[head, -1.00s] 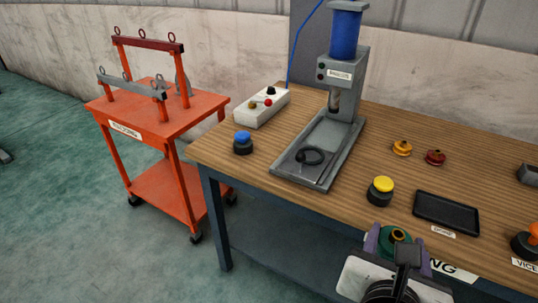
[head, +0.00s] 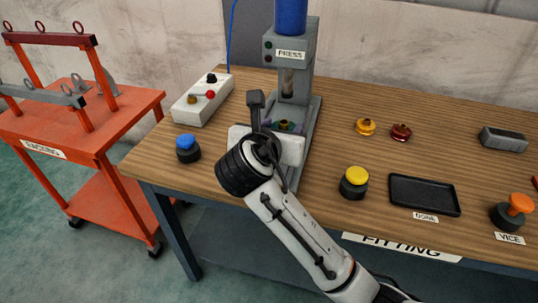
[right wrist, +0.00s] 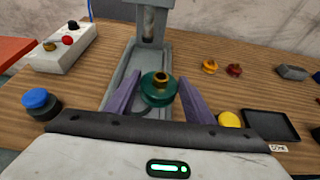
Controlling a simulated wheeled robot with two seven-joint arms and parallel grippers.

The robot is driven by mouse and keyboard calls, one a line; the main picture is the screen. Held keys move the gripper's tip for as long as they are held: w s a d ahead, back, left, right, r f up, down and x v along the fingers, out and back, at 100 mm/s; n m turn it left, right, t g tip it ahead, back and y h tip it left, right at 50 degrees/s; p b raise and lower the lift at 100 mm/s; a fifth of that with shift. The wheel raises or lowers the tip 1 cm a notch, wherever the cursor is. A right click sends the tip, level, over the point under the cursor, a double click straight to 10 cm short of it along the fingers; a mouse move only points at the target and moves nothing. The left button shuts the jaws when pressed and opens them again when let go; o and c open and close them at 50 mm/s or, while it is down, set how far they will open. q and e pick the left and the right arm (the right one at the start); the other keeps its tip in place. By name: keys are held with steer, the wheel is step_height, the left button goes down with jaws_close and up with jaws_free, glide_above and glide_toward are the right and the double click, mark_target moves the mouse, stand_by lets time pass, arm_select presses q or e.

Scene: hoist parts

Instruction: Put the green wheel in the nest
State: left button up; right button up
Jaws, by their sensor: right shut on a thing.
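The green wheel (right wrist: 158,92) has a brass hub and shows clearly in the right wrist view. My right gripper (right wrist: 157,96) is shut on it, with one purple finger on each side. In the head view the right gripper (head: 284,127) is over the base of the press (head: 292,60), and the wheel is mostly hidden by my wrist. The nest, a dark ring on the press base, is largely hidden behind the wheel and gripper. I cannot tell whether the wheel touches it. My left gripper is not in view.
A control box (head: 202,98) and a blue button (head: 187,148) are left of the press. A yellow button (head: 354,182), an empty black tray (head: 425,194), and yellow (head: 366,127) and red (head: 400,132) wheels are to the right. An orange cart (head: 130,108) stands left of the table.

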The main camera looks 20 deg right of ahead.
steer(key=w+f, duration=0.1)
steer(key=w, duration=0.1)
steer(key=w+f, duration=0.2)
steer(key=w+a+f+b, duration=0.1)
steer(key=w, duration=0.1)
steer(key=shift+w+a+f, duration=0.1)
steer(key=shift+w+f, duration=0.15)
steer(key=shift+f, duration=0.1)
step_height(320, 180, down, 4)
steer(key=shift+f, duration=0.55)
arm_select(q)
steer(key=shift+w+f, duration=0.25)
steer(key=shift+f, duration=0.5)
arm_select(e)
steer(key=o, duration=1.5)
steer(key=shift+f, duration=0.25)
steer(key=shift+o, duration=0.2)
